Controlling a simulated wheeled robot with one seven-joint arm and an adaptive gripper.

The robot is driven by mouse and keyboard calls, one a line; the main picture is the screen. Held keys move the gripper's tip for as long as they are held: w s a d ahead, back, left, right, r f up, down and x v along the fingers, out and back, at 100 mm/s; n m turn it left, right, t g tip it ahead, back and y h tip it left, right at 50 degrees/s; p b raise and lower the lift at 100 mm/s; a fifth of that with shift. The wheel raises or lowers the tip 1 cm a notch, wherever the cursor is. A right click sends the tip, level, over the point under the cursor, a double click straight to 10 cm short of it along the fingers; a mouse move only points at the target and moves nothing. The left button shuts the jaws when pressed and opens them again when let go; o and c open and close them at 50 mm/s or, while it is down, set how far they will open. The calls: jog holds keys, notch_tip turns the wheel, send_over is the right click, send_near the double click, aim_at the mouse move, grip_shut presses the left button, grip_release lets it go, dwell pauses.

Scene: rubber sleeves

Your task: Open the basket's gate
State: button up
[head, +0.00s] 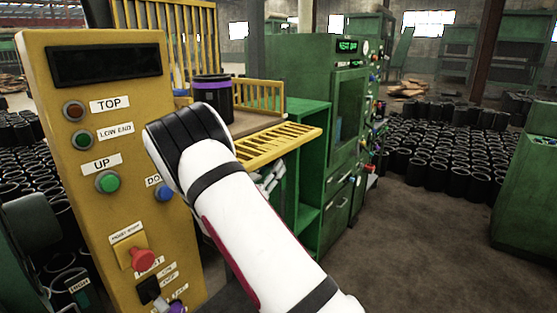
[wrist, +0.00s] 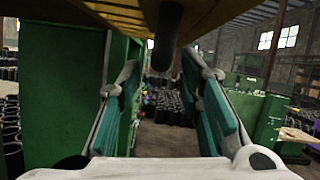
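The yellow basket (head: 257,95) stands behind the control panel in the head view. A black sleeve with a purple band (head: 212,88) stands upright in it. Its slatted yellow gate (head: 278,144) sticks out toward the right, lying roughly flat. My gripper (head: 272,178) is just below the gate, partly hidden by my arm. In the wrist view my gripper (wrist: 160,78) is open, with teal pads apart. A yellow underside crosses above the fingers, and a dark rounded piece (wrist: 166,38) hangs between them at the top. I cannot tell whether anything touches.
A yellow control panel (head: 105,190) with buttons stands close at the left. A green cabinet and machine (head: 345,125) stand right behind my gripper. Many black sleeves (head: 440,140) stand on the floor at the back right. The floor at the front right is clear.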

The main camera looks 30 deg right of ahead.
jog(key=shift+x, duration=2.15)
grip_shut()
